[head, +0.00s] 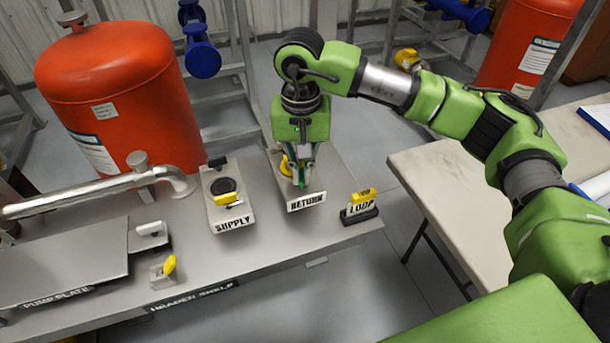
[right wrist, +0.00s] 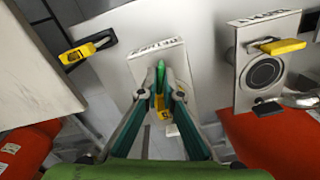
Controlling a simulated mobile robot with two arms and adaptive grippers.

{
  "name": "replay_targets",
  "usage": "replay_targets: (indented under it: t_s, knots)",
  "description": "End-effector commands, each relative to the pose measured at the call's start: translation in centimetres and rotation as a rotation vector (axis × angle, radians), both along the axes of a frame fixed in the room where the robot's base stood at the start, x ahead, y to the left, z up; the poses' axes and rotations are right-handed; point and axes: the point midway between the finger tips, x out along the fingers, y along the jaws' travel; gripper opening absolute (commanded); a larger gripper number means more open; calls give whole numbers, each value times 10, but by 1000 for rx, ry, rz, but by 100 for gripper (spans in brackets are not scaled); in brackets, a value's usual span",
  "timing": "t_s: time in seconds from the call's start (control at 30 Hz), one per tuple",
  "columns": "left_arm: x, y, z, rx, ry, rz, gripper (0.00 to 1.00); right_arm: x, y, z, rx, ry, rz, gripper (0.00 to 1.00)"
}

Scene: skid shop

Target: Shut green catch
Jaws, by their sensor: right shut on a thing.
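The green catch (head: 302,183) is a small green piece on the plate labelled RETURN (head: 307,201), on the grey shelf. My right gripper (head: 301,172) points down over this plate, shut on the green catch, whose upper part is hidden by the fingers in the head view. In the right wrist view, the green catch (right wrist: 161,78) stands between the fingertips of the right gripper (right wrist: 158,92). My left gripper is not in view.
The SUPPLY plate (head: 228,222) with a yellow handle stands left of the RETURN plate. The LOOP piece (head: 359,207) with a yellow top stands to the right. A red tank (head: 120,90) and a pipe (head: 90,192) are at the left. A pale table (head: 440,175) is at the right.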

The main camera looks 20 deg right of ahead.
Motion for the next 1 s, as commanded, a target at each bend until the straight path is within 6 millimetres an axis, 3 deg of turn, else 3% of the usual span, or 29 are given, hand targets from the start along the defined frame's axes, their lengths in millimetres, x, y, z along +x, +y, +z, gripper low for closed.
replay_targets:
  t_s: [0.17, 0.63, 1.0]
  knots:
    - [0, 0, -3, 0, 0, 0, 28, 0, 0, -1, -1, 1, 15, 0]
    - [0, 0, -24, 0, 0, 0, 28, 0, 0, -2, 0, -1, 279, 0]
    - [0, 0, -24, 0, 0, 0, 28, 0, 0, 0, 0, 0, 302, 0]
